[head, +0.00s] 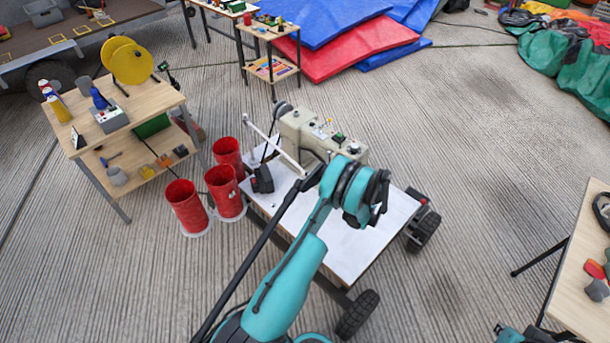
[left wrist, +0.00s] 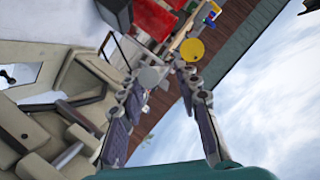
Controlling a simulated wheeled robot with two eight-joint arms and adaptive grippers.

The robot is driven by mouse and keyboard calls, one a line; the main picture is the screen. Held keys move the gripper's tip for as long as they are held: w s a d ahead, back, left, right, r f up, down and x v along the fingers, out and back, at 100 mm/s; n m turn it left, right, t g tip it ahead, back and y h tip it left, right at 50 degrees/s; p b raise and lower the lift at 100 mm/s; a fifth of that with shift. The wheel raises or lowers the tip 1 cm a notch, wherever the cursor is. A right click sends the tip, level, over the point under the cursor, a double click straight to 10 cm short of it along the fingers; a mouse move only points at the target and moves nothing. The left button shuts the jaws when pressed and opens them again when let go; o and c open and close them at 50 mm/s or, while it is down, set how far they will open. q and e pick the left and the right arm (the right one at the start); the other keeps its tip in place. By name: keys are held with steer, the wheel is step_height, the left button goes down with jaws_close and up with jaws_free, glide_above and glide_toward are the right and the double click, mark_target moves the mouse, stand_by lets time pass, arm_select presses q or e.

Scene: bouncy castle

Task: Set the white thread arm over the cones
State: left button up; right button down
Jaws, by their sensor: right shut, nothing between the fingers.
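The white thread arm (head: 272,146) is a slim bar angled out at the left of the beige sewing machine (head: 322,135) on the white-topped cart (head: 375,222). Three red cones (head: 186,208) with pale bases stand on the ground beside the cart's left end, lower than the bar. In the left wrist view my left gripper (left wrist: 165,75) is open and empty.
A black box (head: 262,180) sits at the cart's left end. A wooden bench (head: 135,105) with yellow discs stands at left. Another table (head: 590,260) is at the right edge. Blue and red mats (head: 345,45) lie behind. Ribbed floor right of the cart is clear.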

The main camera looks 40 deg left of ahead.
arm_select(q)
steer(key=shift+b+x, duration=0.4)
steer(key=shift+x, duration=1.35)
jaws_close()
